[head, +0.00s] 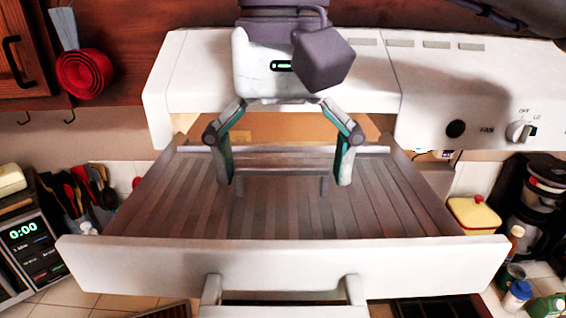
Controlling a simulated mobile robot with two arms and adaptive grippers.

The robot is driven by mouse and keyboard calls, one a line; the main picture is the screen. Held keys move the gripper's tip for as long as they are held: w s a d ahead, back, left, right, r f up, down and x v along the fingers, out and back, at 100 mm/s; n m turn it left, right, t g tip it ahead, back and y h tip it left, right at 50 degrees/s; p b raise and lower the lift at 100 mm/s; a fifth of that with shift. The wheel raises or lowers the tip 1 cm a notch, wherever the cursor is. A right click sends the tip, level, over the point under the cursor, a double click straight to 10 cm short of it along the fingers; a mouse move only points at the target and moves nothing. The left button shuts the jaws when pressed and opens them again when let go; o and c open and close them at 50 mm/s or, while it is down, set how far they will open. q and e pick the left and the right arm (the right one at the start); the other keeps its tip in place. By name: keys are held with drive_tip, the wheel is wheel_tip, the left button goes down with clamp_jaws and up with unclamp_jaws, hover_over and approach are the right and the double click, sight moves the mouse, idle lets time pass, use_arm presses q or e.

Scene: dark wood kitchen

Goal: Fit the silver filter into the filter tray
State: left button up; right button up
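The silver filter (290,205) is a wide ribbed metal panel that lies within the white-fronted filter tray (280,262) pulled out from the range hood. I cannot tell whether it is fully seated along every edge. A raised grey handle bar (285,160) stands on the filter near its back. My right gripper (287,180) comes down from above with its fingers spread wide, one on each side of the handle bar. A clear grip on the bar does not show. The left gripper is not in view.
The white hood body (270,75) is behind the tray, with a fan knob (520,131) at right. Red measuring cups (85,73) hang at upper left. A microwave (32,245) stands left and a coffee maker (535,205) right, both below the hood.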

sight(281, 165)
drive_tip(key=shift+w, duration=0.1)
wheel_tip(281, 165, up, 10)
drive_tip(key=shift+a+r, duration=0.1)
wheel_tip(281, 165, up, 2)
drive_tip(key=shift+r, duration=0.1)
idle(0.5)
